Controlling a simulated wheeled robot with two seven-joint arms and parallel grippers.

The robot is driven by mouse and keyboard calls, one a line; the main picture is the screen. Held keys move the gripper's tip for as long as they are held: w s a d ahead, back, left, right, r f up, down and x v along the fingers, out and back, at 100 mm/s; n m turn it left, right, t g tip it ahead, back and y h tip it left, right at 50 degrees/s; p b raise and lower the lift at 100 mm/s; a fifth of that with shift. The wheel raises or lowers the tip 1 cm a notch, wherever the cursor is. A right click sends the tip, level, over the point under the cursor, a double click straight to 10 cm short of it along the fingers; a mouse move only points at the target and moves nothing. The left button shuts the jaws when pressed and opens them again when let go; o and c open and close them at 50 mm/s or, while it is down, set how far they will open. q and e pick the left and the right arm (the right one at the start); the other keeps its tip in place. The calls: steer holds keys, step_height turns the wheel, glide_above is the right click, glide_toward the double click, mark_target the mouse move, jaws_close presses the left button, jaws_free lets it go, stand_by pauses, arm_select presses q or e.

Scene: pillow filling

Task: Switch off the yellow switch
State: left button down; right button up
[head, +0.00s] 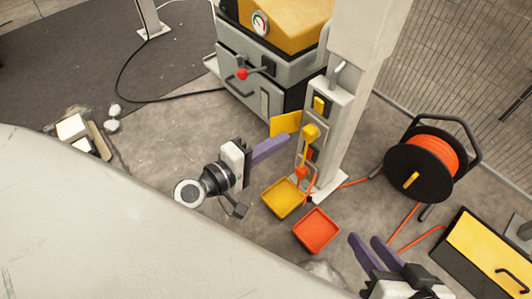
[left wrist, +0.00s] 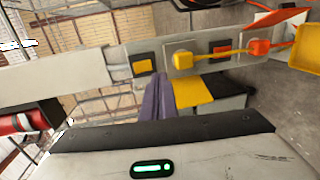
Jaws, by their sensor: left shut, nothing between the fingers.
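The yellow switch (head: 319,104) is on the front of a pale post, near the top of its panel. In the left wrist view the yellow switch (left wrist: 144,66) sits in a dark frame. I cannot tell whether it is on or off. My left gripper (head: 284,139) is shut and empty, its purple fingers pointing toward the post, lower than the switch in the head view. In the left wrist view its fingertips (left wrist: 161,78) appear just below and right of the switch; contact cannot be told. My right gripper (head: 365,240) is open and empty at the bottom right.
Below the switch are a yellow plug (head: 310,132) and an orange plug (head: 301,172). A yellow plate (head: 285,123) is beside the post. A yellow tray (head: 283,198) and an orange tray (head: 316,231) are below. An orange cable reel (head: 432,152) stands right.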

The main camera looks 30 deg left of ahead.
arm_select(q)
steer(key=s, duration=0.1)
steer(key=s+a+b, duration=0.1)
steer(key=s, duration=0.1)
steer(key=shift+a+f, duration=0.1)
steer(key=shift+f, duration=0.1)
arm_select(e)
steer(key=shift+a+r+t+y, duration=0.15)
steer(key=shift+a+r+y, duration=0.1)
steer(key=shift+r, duration=0.3)
steer(key=shift+a+r+t+y, duration=0.15)
steer(key=shift+a+r, duration=0.1)
steer(key=shift+r, duration=0.25)
steer(key=shift+f, duration=0.1)
